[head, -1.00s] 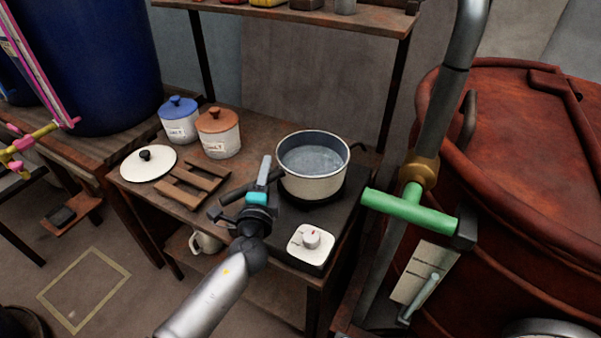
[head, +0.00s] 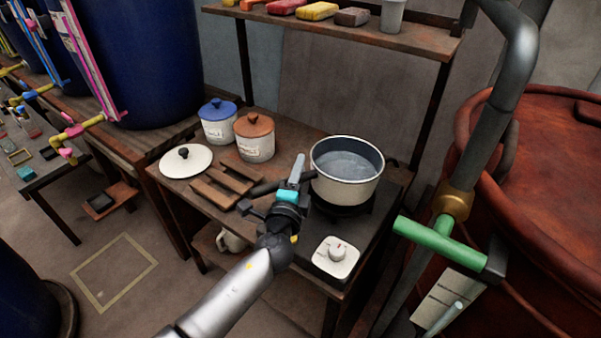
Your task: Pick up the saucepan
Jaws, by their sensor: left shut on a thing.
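The saucepan (head: 345,190) is cream outside with a dark rim and holds a clear, watery liquid. It is upright over the dark hotplate (head: 318,252) on the wooden table; I cannot tell whether its base touches the burner. Its dark handle (head: 264,188) points left. My left gripper (head: 276,187) is at the handle, left of the pan, and is shut on it. The fingers hide part of the handle. My right gripper is not in view.
A white lid (head: 186,161), a wooden trivet (head: 223,187), and blue-lidded (head: 217,130) and brown-lidded (head: 255,146) jars stand left of the pan. A green-handled pipe (head: 440,240) and a red vat (head: 545,190) are at the right. A shelf (head: 340,36) hangs above.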

